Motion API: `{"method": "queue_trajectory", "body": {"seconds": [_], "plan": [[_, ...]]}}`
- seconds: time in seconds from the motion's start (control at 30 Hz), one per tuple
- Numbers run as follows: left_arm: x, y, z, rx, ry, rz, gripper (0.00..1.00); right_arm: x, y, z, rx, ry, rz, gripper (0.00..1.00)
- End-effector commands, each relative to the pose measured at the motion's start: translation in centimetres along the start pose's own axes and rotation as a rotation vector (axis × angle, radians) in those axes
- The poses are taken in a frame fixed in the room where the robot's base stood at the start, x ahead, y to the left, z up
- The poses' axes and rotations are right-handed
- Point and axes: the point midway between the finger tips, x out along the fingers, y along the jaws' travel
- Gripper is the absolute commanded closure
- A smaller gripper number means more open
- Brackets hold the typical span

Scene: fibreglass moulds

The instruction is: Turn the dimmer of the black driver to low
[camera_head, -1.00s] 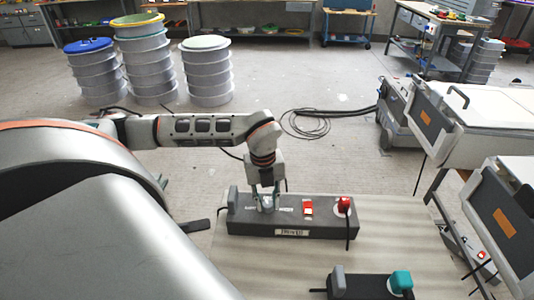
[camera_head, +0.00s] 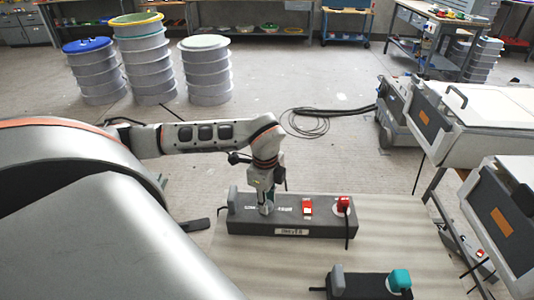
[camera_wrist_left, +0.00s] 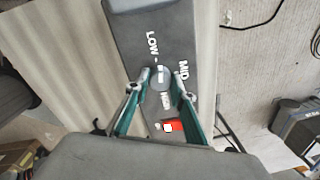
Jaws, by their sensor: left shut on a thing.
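The driver (camera_head: 292,218) is a long dark grey box lying on the pale table, with a label on its front face. In the left wrist view its top (camera_wrist_left: 155,30) carries the words LOW and MID and a third, partly hidden word around a round grey dimmer knob (camera_wrist_left: 160,77). My left gripper (camera_head: 266,207) points down onto the left part of the box. Its two teal fingers (camera_wrist_left: 160,84) are shut on the knob, one on each side. Which mark the knob points at I cannot tell. My right gripper is not in view.
A red switch (camera_head: 308,207) and a red plug (camera_head: 343,204) sit on the box, right of the knob. A smaller black unit with a teal plug (camera_head: 400,280) lies nearer on the table (camera_head: 260,270). White-lidded cases (camera_head: 480,120) stand at right.

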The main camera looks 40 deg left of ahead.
Motion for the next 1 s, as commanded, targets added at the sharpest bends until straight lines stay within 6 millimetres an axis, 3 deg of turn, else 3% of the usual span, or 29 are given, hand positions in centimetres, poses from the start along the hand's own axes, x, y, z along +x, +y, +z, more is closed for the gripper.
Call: {"method": "queue_trajectory", "body": {"seconds": [0.4,0.97,1.0], "plan": [[0.08,0.12,-0.08,-0.201,-0.012,0.004,0.98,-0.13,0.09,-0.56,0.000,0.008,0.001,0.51],[0.11,0.13,-0.04,-0.234,-0.015,0.004,0.98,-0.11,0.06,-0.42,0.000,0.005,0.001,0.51],[0.11,0.13,-0.04,-0.234,-0.015,0.004,0.74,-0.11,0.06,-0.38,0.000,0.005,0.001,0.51]]}}
